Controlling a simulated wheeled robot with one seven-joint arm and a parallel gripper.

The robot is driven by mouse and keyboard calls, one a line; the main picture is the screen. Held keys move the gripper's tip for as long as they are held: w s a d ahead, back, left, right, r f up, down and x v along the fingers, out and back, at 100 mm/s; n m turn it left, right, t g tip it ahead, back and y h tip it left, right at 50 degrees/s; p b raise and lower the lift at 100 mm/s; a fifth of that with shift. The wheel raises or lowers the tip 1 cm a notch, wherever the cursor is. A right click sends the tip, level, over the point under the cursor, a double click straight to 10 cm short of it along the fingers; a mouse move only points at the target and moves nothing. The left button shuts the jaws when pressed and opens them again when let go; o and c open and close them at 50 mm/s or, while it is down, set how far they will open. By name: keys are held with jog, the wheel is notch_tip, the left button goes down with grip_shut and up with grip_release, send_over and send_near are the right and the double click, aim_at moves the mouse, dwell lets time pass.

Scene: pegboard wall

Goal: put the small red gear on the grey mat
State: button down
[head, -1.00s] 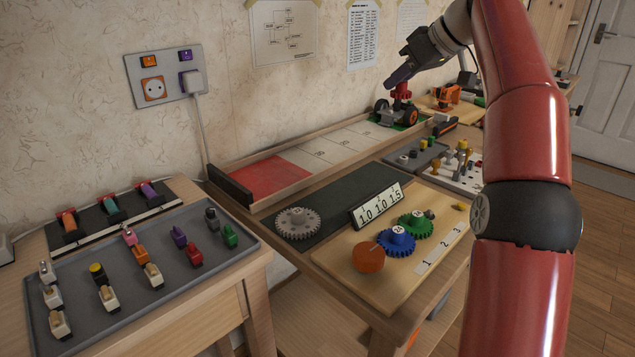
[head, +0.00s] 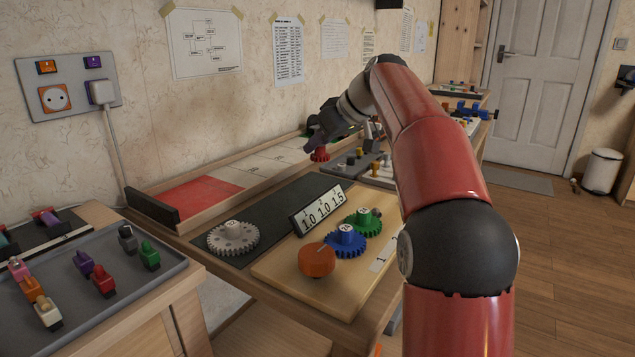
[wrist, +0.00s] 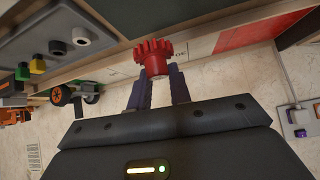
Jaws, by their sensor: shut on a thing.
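The small red gear (wrist: 154,54) is held between the two purple fingers of my gripper (wrist: 158,88) in the wrist view. In the head view the red gear (head: 320,154) shows just below my gripper (head: 318,143), in the air in front of the long wooden track. The grey mat (head: 278,210) is the dark strip on the table, nearer and to the left of the gripper. A large grey gear (head: 233,238) lies on its near end.
A wooden board with a blue gear (head: 346,241), a green gear (head: 363,222) and an orange knob (head: 317,260) stands beside the mat. A number sign (head: 318,209) stands at the mat's right edge. The mat's middle and far part look clear.

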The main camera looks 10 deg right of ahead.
aim_at(326, 159)
jog(key=shift+f+b, duration=0.7)
jog(key=shift+f, duration=2.1)
jog(key=shift+f, duration=0.15)
jog(key=c, duration=1.3)
grip_release()
jog(key=shift+r, duration=0.25)
jog(key=p+v, duration=0.1)
jog(key=v, duration=1.1)
jog(key=shift+f, duration=0.1)
